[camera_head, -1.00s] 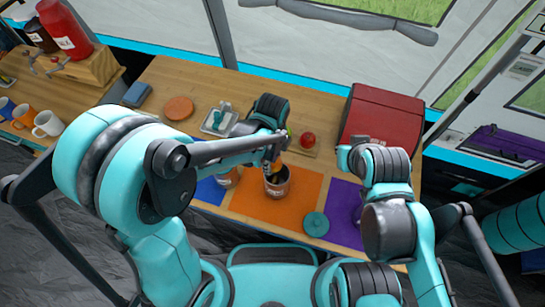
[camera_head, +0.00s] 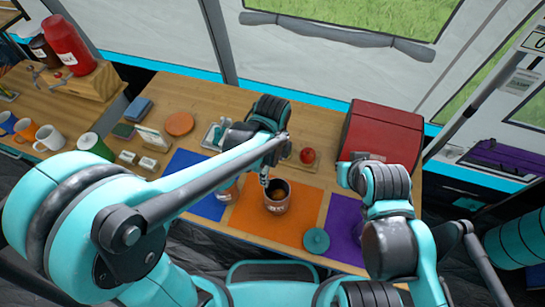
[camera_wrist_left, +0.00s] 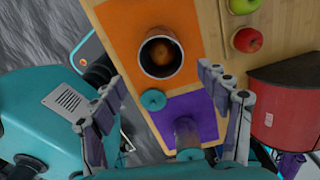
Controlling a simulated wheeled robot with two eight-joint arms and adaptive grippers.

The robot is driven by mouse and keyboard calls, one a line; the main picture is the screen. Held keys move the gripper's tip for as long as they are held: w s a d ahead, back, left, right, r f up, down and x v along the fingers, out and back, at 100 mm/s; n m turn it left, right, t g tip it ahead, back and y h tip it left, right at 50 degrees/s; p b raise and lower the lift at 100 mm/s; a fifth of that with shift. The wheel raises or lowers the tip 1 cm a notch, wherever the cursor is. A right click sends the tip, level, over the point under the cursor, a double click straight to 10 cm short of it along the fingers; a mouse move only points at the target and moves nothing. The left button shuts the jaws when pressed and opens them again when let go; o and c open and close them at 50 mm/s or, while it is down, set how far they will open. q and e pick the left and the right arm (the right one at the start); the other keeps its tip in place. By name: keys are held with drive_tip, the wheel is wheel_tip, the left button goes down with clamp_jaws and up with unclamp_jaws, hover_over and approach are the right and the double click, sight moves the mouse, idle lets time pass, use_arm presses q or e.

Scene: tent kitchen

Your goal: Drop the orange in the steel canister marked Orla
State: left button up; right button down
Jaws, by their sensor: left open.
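The orange (camera_head: 279,191) lies inside the open steel canister (camera_head: 275,207) on the orange mat; the canister's dark label is too small to read surely. In the left wrist view, the orange (camera_wrist_left: 161,57) shows down inside the canister's round mouth (camera_wrist_left: 143,64). My left gripper (camera_head: 265,181) is just above and beside the canister's rim, partly hidden by its own arm. In the wrist view my left gripper (camera_wrist_left: 162,80) has its fingers wide apart with nothing between them. My right arm is over the purple mat; its fingers cannot be made out.
A teal lid (camera_head: 316,241) lies in front of the canister. Other canisters stand on the blue mat (camera_head: 207,207) and the purple mat (camera_head: 338,238), partly hidden by my arms. A red apple (camera_head: 308,155) sits on a board behind. A red box (camera_head: 380,133) stands at back right.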

use_arm(q)
wheel_tip(320, 180, up, 7)
idle(0.3)
drive_tip(key=s+a+f+n+t+b, duration=0.1)
drive_tip(key=s+a+n+t+b, duration=0.1)
drive_tip(key=a+n, duration=0.7)
drive_tip(key=s+a+n+t+b, duration=0.2)
drive_tip(key=a+n+t, duration=0.3)
drive_tip(key=n, duration=0.9)
drive_tip(key=s+a, duration=0.1)
drive_tip(key=a, duration=0.2)
drive_tip(key=shift+a+f, duration=0.35)
drive_tip(key=shift+a, duration=0.05)
drive_tip(key=shift+s, duration=0.1)
